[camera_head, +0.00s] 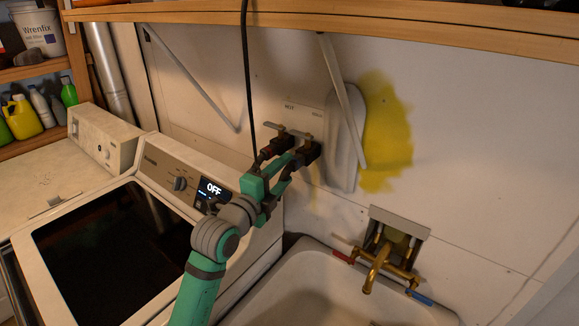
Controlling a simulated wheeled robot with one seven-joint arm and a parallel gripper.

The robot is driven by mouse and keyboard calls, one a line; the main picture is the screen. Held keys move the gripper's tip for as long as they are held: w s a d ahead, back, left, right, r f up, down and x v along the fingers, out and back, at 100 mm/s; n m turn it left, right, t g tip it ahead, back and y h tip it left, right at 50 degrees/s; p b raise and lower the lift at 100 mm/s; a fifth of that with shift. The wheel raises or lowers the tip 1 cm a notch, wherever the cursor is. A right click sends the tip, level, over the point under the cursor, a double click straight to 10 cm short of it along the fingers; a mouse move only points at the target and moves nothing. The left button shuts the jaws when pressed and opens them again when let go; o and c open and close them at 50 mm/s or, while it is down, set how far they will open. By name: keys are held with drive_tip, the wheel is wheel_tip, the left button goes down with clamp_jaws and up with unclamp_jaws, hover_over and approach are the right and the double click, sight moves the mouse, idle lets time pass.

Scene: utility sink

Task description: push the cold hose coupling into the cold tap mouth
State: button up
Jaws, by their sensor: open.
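My gripper (291,155) is open in front of the wall below two small grey tap levers (290,132). Its two dark fingertips are apart, left and right. Faint labels are on a pale wall plate (303,112) above the levers; the left one seems to read HOT, and the right one is too small to read surely. The tap mouths are hidden behind my gripper. I cannot make out the cold hose coupling; it may be among the dark shapes at the fingertips. I cannot tell whether the gripper touches anything there.
A black cable (247,80) hangs down beside my gripper. A washer (150,164) stands at left, its display reading OFF. A pale rounded board (344,150) and a slanted shelf brace (341,95) stand right of the taps. A sink (300,290) with a brass faucet (378,265) is lower right.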

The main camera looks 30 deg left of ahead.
drive_tip(key=s, duration=0.6)
drive_tip(key=shift+s, duration=0.35)
